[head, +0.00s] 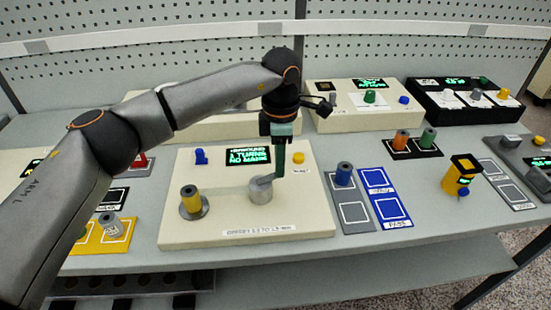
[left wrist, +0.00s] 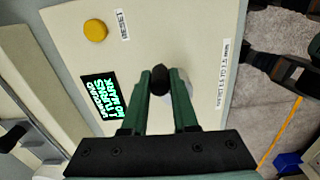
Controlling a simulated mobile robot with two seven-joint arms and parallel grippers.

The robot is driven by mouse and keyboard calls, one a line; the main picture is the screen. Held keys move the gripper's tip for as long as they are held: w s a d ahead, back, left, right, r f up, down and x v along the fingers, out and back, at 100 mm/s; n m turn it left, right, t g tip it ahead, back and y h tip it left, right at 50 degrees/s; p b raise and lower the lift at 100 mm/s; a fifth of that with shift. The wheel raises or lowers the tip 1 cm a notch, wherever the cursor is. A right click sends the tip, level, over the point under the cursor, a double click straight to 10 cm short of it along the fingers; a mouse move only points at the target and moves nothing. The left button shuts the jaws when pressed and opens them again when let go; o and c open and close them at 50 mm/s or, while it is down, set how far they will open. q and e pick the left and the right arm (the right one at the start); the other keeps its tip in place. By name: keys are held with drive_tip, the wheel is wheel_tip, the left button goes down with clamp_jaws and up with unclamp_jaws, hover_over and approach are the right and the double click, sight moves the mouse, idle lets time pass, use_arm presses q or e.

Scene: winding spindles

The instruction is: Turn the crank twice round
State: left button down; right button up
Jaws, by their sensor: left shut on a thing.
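The cream winding box (head: 225,225) stands on the table in the middle of the head view. Its crank (head: 261,190) has a grey round hub with a short arm pointing up and right. My left gripper (head: 279,168) reaches down over the arm's end. In the left wrist view my left gripper (left wrist: 160,76) has its green fingers closed around the dark crank knob (left wrist: 160,82). The fingers hide part of the crank. The box's lit display (head: 247,156) shows green text that seems to read 1 turns, no mark.
A spindle with a yellow spool (head: 191,203) stands left of the crank. A yellow button (head: 298,158) and a blue part (head: 201,157) sit behind. A blue spool (head: 344,174) and a blue tray (head: 392,209) lie to the right. Other boxes stand behind.

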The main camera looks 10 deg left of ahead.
use_arm(q)
drive_tip(key=m, duration=0.2)
drive_tip(key=s+m, duration=0.1)
drive_tip(key=s+d+m+b, duration=0.1)
drive_tip(key=m, duration=0.1)
drive_tip(key=shift+d+m, duration=0.1)
drive_tip(key=shift+m, duration=0.2)
drive_tip(key=shift+s+m+b, duration=0.3)
drive_tip(key=shift+s+m, duration=0.15)
drive_tip(key=shift+m, duration=0.55)
drive_tip(key=shift+s+m+b, duration=0.25)
drive_tip(key=shift+s+m, duration=0.2)
drive_tip(key=shift+m, duration=0.55)
drive_tip(key=c, duration=0.7)
unclamp_jaws()
wheel_tip(320, 180, up, 13)
drive_tip(key=shift+s+f, duration=0.1)
drive_tip(key=shift+f, duration=0.1)
